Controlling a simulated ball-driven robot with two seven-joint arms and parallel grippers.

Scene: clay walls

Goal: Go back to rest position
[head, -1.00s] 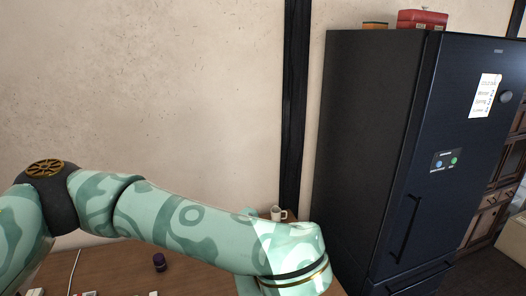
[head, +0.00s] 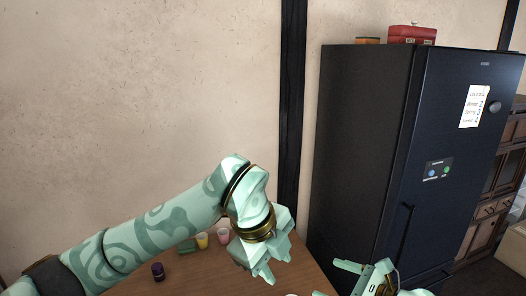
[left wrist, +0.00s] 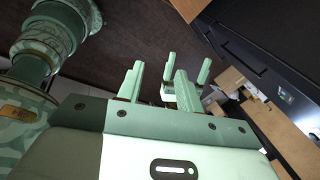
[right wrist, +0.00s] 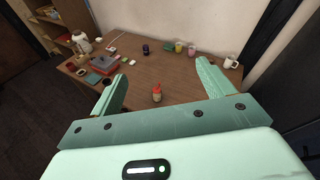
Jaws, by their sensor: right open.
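My left gripper (head: 275,262) is pale green and hangs over the right part of the table in the head view. Its two fingers (left wrist: 157,90) stand apart with nothing between them in the left wrist view. My right gripper (head: 338,279) shows at the bottom of the head view, right of the left one. In the right wrist view its fingers (right wrist: 162,74) are wide apart and empty, pointing toward the table. A small bottle with a red cap (right wrist: 157,93) is seen between those fingers, standing on the table and apart from them.
The wooden table (right wrist: 150,62) holds a dark purple jar (head: 158,271), a yellow cup (head: 202,240), a pink cup (head: 223,236), a white mug (right wrist: 231,62) and a red box (right wrist: 102,64). A tall dark fridge (head: 365,150) stands right of the table.

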